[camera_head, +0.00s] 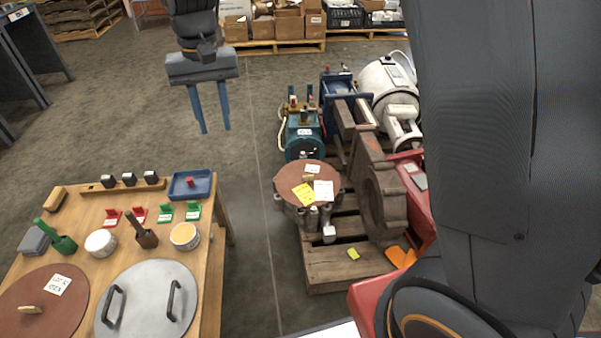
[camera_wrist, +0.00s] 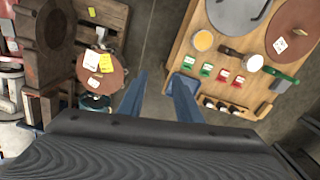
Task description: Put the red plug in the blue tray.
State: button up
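A small red plug (camera_head: 189,182) sits inside the blue tray (camera_head: 204,192), at the far right corner of the wooden table. My gripper (camera_head: 215,130) hangs in the air beyond that corner, with its two blue fingers apart and nothing between them. The tray and plug are clear of the gripper in the head view. In the wrist view my gripper (camera_wrist: 158,75) is also open, and one finger covers much of the blue tray (camera_wrist: 194,73). The plug cannot be made out there.
The wooden table (camera_head: 217,222) also carries red and green card holders, a row of black blocks (camera_head: 129,179), tubs, mallets and large round lids. A pallet (camera_head: 335,268) loaded with machine parts and a brown round lid (camera_head: 300,176) stands to the right. Floor lies between.

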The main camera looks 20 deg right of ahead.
jog(key=s+d+r+n, duration=0.1)
jog(key=s+d, duration=0.5)
jog(key=s, duration=0.6)
jog(key=s+d+r+n, duration=0.1)
jog(key=s+d, duration=0.6)
jog(key=s, duration=0.5)
jog(key=shift+r, duration=0.15)
jog(key=shift+d, duration=0.1)
jog(key=d+r+m+p, duration=0.2)
jog(key=d+r+p, duration=0.7)
jog(key=p, duration=0.9)
jog(key=shift+r+m, duration=0.3)
jog(key=shift+r, duration=0.2)
